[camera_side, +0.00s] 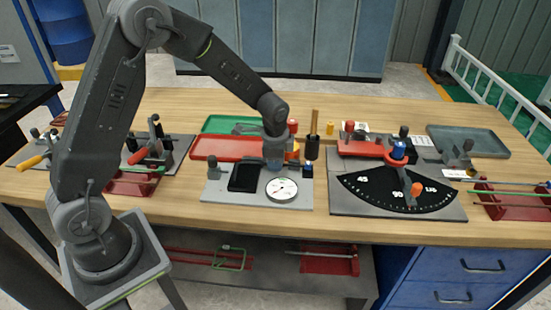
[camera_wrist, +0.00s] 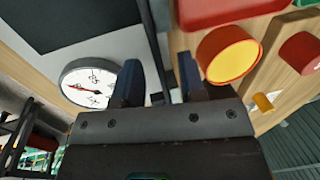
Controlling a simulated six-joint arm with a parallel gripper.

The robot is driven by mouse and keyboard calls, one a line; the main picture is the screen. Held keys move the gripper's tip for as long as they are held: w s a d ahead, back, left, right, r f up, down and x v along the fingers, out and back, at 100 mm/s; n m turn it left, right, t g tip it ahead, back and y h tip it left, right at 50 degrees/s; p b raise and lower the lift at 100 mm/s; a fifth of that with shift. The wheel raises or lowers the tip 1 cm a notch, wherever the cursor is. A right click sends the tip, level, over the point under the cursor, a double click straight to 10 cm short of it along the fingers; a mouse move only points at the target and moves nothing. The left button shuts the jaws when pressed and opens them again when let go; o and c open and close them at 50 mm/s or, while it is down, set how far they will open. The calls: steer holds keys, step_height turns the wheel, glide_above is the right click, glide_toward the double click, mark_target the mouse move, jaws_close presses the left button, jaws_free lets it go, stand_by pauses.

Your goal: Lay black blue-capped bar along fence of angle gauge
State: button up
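The angle gauge (camera_side: 400,194) stands right of centre in the side view, with a black fan-shaped dial marked in degrees, a red bar-like part (camera_side: 362,148) behind it and a blue knob (camera_side: 398,150). My gripper (camera_side: 274,162) is low over the dial station to its left. In the wrist view my gripper (camera_wrist: 160,78) has its two blue fingers apart, with a visible gap. A dark narrow strip (camera_wrist: 153,40) runs toward that gap; I cannot tell whether it is the bar. A small blue spot (camera_side: 308,169) shows right of my gripper; I cannot tell whether it is the cap.
The dial station (camera_side: 220,190) carries a round white dial (camera_side: 281,189), also in the wrist view (camera_wrist: 92,85). A red tray (camera_side: 215,147) and green tray (camera_side: 225,124) lie behind. A wooden-handled tool (camera_side: 313,140) stands close right. A red rack (camera_side: 505,205) holds bars at far right.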

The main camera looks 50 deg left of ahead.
step_height(320, 180, up, 14)
steer(key=s+d, duration=0.1)
steer(key=s, duration=0.1)
steer(key=shift+d+f, duration=0.2)
steer(key=shift+d, duration=0.2)
stand_by(0.5)
step_height(320, 180, up, 6)
stand_by(0.9)
steer(key=s+d+n+t, duration=0.2)
steer(key=s+n, duration=0.2)
steer(key=s, duration=0.7)
steer(key=s+d+r+n+t+h, duration=0.1)
steer(key=s+n, duration=0.4)
steer(key=s, duration=0.6)
steer(key=shift+d+t+h, duration=0.3)
steer(key=shift+d+t, duration=0.2)
steer(key=shift+d, duration=0.5)
